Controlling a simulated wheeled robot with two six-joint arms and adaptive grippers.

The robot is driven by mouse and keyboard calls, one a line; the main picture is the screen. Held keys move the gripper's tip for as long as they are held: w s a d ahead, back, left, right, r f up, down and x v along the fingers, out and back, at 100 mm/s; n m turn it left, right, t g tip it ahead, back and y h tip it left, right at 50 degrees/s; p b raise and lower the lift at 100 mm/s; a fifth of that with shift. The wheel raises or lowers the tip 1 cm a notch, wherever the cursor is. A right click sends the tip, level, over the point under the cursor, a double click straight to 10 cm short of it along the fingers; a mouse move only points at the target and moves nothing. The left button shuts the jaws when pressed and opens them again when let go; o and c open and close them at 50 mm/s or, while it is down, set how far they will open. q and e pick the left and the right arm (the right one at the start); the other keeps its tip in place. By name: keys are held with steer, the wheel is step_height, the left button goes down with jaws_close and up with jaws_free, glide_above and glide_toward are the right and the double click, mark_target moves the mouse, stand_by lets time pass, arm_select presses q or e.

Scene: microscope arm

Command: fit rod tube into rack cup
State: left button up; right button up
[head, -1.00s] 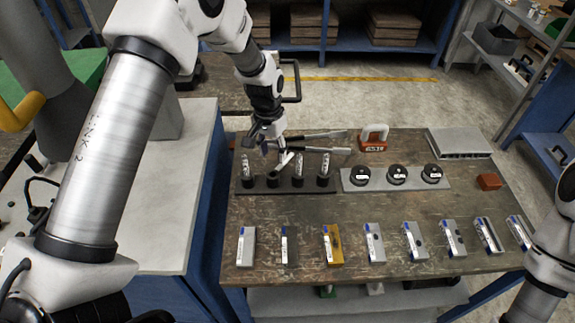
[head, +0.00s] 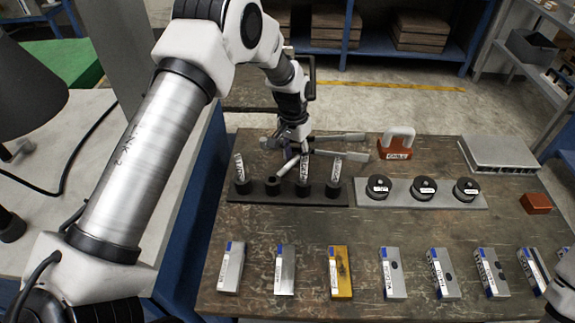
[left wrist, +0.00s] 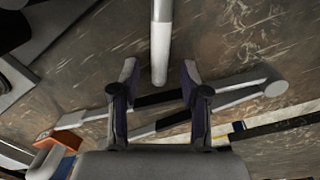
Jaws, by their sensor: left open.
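A tilted grey rod tube (head: 288,165) shows beside the fingers of my left gripper (head: 293,143) in the head view, above the dark rack (head: 217,197). Its lower end is near the second rack cup (head: 272,184); I cannot tell whether it touches the cup. Labelled tubes stand in the first, third and fourth cups, such as the left one (head: 239,165). In the left wrist view the rod (left wrist: 160,45) has its end between the open fingers (left wrist: 159,72), with a visible gap on each side.
Two long-handled tools (head: 338,155) lie behind the rack. A red padlock (head: 395,150) and a grey plate with black round pieces (head: 400,203) are to the right. Several labelled blocks, one yellow (head: 341,285), line the front. The table between them and the rack is clear.

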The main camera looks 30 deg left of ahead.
arm_select(q)
steer(key=shift+s+r, duration=0.15)
steer(key=shift+c, duration=0.9)
jaws_close()
step_height(320, 180, up, 10)
steer(key=b, duration=0.1)
